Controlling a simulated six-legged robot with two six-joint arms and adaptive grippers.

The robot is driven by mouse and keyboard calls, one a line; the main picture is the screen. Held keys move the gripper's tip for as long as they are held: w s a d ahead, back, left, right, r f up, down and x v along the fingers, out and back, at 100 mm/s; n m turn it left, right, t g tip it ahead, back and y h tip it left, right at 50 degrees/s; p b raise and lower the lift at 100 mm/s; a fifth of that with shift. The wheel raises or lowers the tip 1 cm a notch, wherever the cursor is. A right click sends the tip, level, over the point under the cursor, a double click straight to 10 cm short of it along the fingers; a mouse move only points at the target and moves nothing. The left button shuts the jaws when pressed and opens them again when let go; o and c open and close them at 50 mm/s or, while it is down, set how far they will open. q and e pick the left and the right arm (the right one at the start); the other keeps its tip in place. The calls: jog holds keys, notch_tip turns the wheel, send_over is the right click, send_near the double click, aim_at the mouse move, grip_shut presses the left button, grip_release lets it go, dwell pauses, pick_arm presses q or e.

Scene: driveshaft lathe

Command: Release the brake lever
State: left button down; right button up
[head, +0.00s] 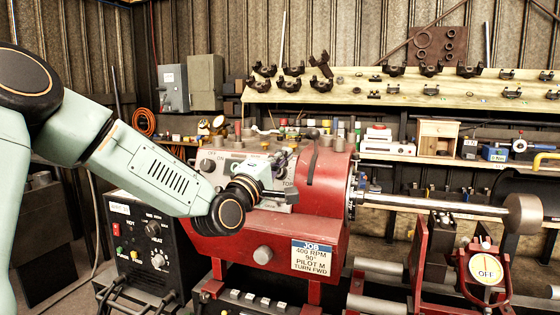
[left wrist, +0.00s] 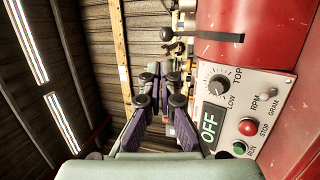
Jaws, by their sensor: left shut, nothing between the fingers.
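The red lathe headstock (head: 322,185) stands mid-frame in the head view. I cannot tell for certain which one is the brake lever. My left gripper (head: 288,160) is shut and empty, in front of the headstock's grey control panel. Its purple-grey fingers (left wrist: 160,76) are close together in the left wrist view, apart from the levers. The gripper partly hides the panel. My right gripper is not in view.
The control panel has an OFF display (left wrist: 209,125), a dial (left wrist: 218,86) and red and green buttons. A shaft (head: 430,206) runs right from the chuck. A welder box (head: 148,240) stands at lower left. A shelf with parts (head: 400,90) lies behind.

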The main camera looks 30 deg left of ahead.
pick_arm(q)
jog(key=shift+s+d, duration=0.1)
jog(key=shift+s, duration=0.55)
jog(key=shift+w+f, duration=0.1)
jog(key=s+d+f+m+g+h+b, duration=0.1)
jog(key=s+d+f+m+g, duration=0.3)
jog(key=f, duration=0.7)
jog(key=s+d+f+m+g+b, duration=0.1)
jog(key=s+d+f+m+g, duration=0.25)
jog(key=f, duration=0.85)
jog(key=s+d+f+m+g+h, duration=0.1)
jog(key=s+d+f+m+g, duration=0.35)
jog(key=f, duration=0.65)
jog(key=s+d+f+m+g+b, duration=0.1)
jog(key=s+f+g, duration=0.2)
jog(key=s+f, duration=0.4)
jog(key=s+d+f+m+g+b, duration=0.1)
jog(key=s+f+m+g, duration=0.1)
jog(key=s+f, duration=0.5)
jog(key=s+f+m+g+y+b, duration=0.1)
jog(key=s+f+g, duration=0.3)
jog(key=s+f, duration=0.4)
jog(key=s+m, duration=0.1)
jog(key=s, duration=0.6)
jog(key=shift+s+d, duration=0.15)
jog(key=shift+d, duration=0.25)
